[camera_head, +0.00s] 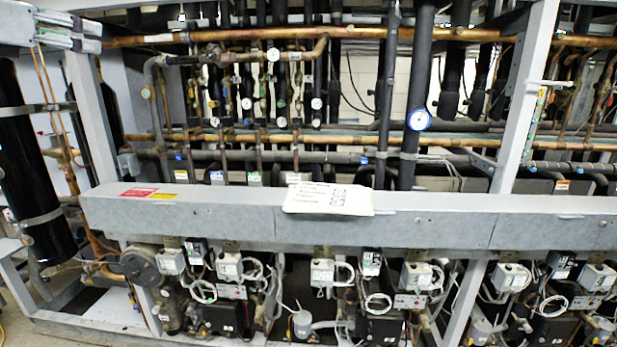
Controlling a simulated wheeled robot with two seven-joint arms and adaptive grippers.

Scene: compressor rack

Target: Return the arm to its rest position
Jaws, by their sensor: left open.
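The compressor rack (420,222) fills the picture. A wide grey beam crosses it at mid height. No part of the rack is visibly held or touched by me.
Copper and black pipes with several round gauges (418,119) run above the beam. Compressors with white boxes (415,276) and loose cables sit below it. A grey upright post (520,110) stands at the right, a large black cylinder (30,165) at the left.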

